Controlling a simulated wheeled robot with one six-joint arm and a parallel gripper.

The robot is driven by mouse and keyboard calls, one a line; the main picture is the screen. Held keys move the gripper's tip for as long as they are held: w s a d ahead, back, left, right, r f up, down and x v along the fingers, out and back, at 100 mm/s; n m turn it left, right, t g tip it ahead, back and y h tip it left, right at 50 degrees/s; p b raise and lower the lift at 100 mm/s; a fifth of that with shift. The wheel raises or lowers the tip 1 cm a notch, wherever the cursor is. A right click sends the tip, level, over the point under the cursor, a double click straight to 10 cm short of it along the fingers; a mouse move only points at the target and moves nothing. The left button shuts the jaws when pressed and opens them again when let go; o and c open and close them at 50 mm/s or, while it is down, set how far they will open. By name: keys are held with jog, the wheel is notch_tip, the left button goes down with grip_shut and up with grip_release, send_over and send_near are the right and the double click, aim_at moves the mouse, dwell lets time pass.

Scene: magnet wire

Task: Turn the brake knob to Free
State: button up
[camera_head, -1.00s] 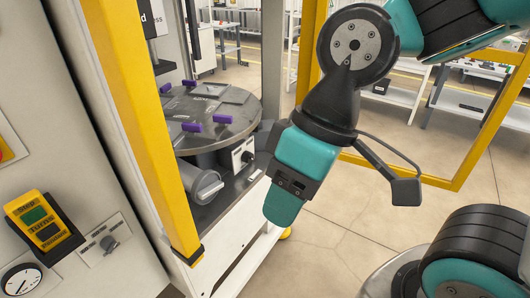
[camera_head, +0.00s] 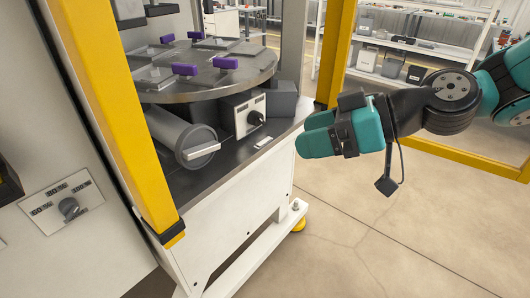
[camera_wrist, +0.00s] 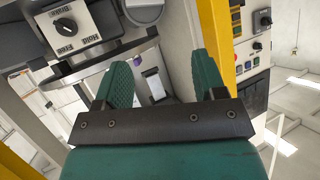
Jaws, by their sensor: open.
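The brake knob (camera_head: 256,118) is a black rotary knob on a small white-faced box under the round turntable (camera_head: 260,72). In the wrist view the knob (camera_wrist: 66,24) shows at the upper left on its white plate, with dark labels around it.
A grey cylinder with a light handle (camera_head: 190,148) sits left of the knob box. A grey block (camera_head: 283,100) stands right of it. Yellow posts (camera_head: 115,120) frame the cell. Another rotary knob (camera_head: 69,207) is on the left panel. Floor at right is open.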

jog(key=w+d+f+t+y+b, duration=0.2)
jog(key=w+f+t+b, duration=0.25)
jog(key=w+f, duration=0.3)
jog(key=m+t+b, duration=0.1)
jog(key=t+b, duration=0.1)
jog(key=t, duration=0.1)
send_near(263, 121)
jog(key=p+x, duration=0.5)
jog(key=x, duration=0.5)
jog(key=shift+w+a, duration=0.1)
jog(key=shift+a, duration=0.1)
jog(key=c, duration=0.9)
